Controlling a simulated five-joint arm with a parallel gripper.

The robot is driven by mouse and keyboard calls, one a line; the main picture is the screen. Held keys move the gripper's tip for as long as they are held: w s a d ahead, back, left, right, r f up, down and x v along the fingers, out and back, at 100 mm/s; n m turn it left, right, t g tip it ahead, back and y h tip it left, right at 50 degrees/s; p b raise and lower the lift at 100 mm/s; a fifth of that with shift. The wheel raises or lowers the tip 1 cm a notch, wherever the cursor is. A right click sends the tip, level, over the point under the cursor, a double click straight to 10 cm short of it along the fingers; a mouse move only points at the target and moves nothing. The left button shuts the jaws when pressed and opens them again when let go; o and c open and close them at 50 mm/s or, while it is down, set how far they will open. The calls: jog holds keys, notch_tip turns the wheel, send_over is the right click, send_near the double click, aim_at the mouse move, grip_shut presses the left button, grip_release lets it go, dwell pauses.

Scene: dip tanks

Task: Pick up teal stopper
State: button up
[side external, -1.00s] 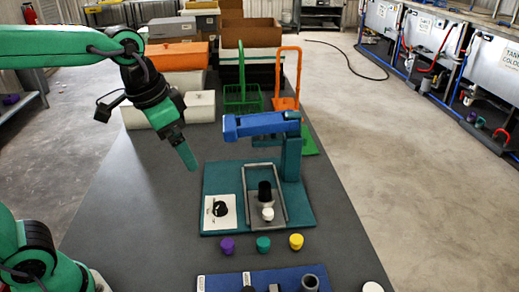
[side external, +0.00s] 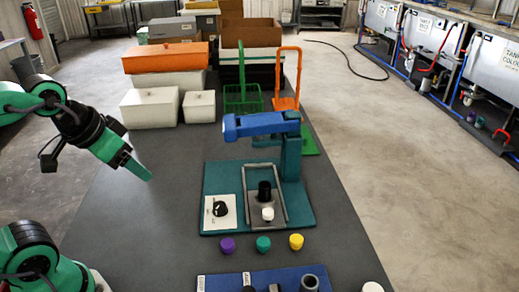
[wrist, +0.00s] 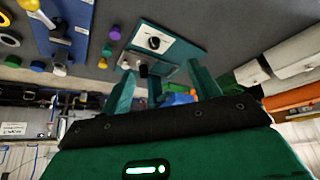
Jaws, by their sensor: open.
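The teal stopper (side external: 263,244) stands on the dark table in the side view, in a row between the purple stopper (side external: 227,244) and the yellow stopper (side external: 296,241). In the wrist view the purple stopper (wrist: 115,32) shows near the top, with the small teal stopper (wrist: 107,49) just below it. My gripper (side external: 147,177) is over the left part of the table, well to the left of the stoppers and apart from them. In the wrist view its two fingers (wrist: 162,88) are spread, with nothing held between them.
A teal base plate (side external: 304,212) with a blue-armed fixture (side external: 262,124) stands behind the stoppers. A blue board (side external: 235,281) with fittings lies in front. White boxes (side external: 150,107) and a green basket (side external: 242,100) are farther back. The table's left part is clear.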

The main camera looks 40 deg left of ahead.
jog(key=shift+w, duration=0.1)
dwell(0.3)
jog(key=n+g, duration=0.2)
jog(key=g, duration=0.3)
send_over(263, 241)
jog(key=f, duration=1.5)
jog(key=shift+a, duration=0.3)
jog(key=shift+d+f+g, duration=0.3)
jog(key=shift+d+f, duration=0.05)
jog(key=shift+f, duration=1.4)
